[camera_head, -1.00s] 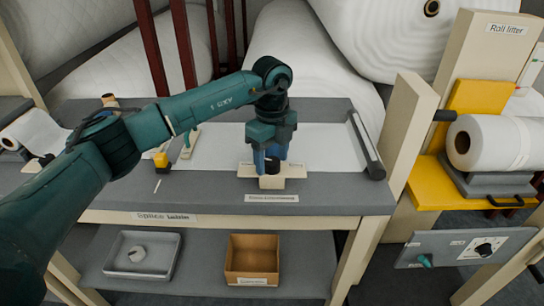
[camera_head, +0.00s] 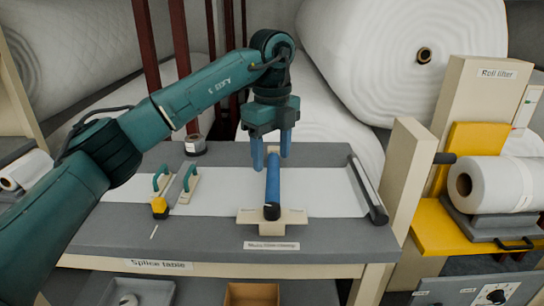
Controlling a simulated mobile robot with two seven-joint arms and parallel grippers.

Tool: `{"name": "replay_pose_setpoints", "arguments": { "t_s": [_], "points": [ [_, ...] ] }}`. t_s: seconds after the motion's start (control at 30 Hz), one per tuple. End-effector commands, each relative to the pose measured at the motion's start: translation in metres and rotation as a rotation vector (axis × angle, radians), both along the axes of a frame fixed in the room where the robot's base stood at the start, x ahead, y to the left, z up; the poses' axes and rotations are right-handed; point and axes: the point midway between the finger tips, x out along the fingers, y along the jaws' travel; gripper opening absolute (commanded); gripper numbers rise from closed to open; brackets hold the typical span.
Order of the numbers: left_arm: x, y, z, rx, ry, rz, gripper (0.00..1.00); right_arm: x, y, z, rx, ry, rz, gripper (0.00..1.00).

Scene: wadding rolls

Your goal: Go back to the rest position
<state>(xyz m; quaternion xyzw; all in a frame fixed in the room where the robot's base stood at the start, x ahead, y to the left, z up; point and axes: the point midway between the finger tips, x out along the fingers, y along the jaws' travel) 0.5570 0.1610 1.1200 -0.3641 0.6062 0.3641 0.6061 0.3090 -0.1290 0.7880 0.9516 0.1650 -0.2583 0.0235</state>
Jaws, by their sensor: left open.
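My left gripper (camera_head: 272,160) is in the middle of the head view, pointing down with its fingers apart. It is empty and hangs above the far part of a blue bar with a dark end (camera_head: 273,185). The bar lies in a cream holder (camera_head: 292,216) on the splice table (camera_head: 205,240). A gap between the fingers and the bar cannot be judged exactly. My right gripper is not in view.
A white sheet (camera_head: 325,190) lies across the table. A dark roller (camera_head: 369,190) and a cream post (camera_head: 405,180) stand at right. Large wadding rolls (camera_head: 400,50) fill the back. A yellow roll lifter (camera_head: 430,218) is at far right.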

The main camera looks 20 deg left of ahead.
Motion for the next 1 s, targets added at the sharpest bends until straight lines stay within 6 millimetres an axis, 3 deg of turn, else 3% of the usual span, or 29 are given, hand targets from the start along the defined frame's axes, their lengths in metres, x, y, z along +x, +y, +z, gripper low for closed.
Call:
{"name": "replay_pose_setpoints", "arguments": {
  "t_s": [0.17, 0.27, 0.37, 0.5, 0.6, 0.7, 0.87, 1.0],
  "points": [
    [-0.001, -0.004, -0.004, -0.014, 0.004, -0.014, 0.58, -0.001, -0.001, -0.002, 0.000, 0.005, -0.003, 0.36],
    [-0.006, -0.024, -0.022, -0.093, 0.028, -0.088, 0.58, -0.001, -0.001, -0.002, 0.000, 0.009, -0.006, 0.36],
    [-0.022, -0.066, -0.056, -0.278, 0.071, -0.232, 0.58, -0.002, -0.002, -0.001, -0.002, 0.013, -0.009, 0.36],
    [-0.066, -0.148, -0.093, -0.719, 0.109, -0.440, 0.58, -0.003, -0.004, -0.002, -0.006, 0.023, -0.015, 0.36],
    [-0.097, -0.192, -0.095, -1.053, 0.087, -0.491, 0.58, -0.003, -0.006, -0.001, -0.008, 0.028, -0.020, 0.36],
    [-0.118, -0.220, -0.085, -1.371, 0.023, -0.450, 0.58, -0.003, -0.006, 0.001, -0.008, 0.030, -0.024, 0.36],
    [-0.125, -0.227, -0.068, -1.776, -0.151, -0.190, 0.58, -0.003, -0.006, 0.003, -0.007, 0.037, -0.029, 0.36],
    [-0.112, -0.200, -0.075, -1.957, -0.337, 0.193, 0.58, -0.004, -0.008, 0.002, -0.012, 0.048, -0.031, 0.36]
  ]
}}
